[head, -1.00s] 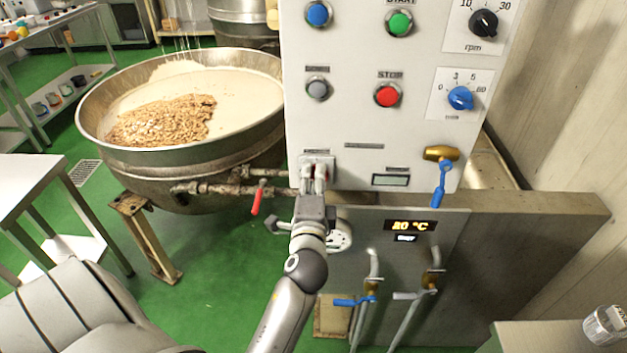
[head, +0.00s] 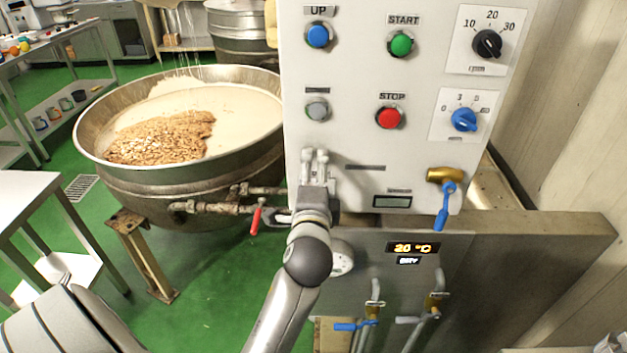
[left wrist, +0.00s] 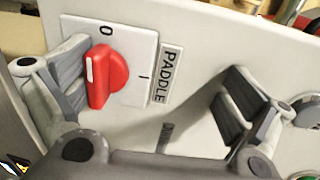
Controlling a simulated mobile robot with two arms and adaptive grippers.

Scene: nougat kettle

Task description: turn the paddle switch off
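The red paddle switch (left wrist: 107,76) sits on a white plate marked 0 and I, beside the word PADDLE, in the left wrist view. A white line shows on its knob's left side. I cannot tell for certain which mark it points to. My left gripper (left wrist: 158,92) is open in front of the panel. The switch is between its fingers, close to the left finger and far from the right one. In the head view my left gripper (head: 315,156) is at the panel's lower left and hides the switch. My right gripper is not in view.
The control panel (head: 350,120) carries several buttons and dials, including a red stop button (head: 389,118). A blue-handled valve (head: 445,200) is at its lower right. A large kettle (head: 180,140) stands left, with a red-handled valve (head: 255,220) below its rim.

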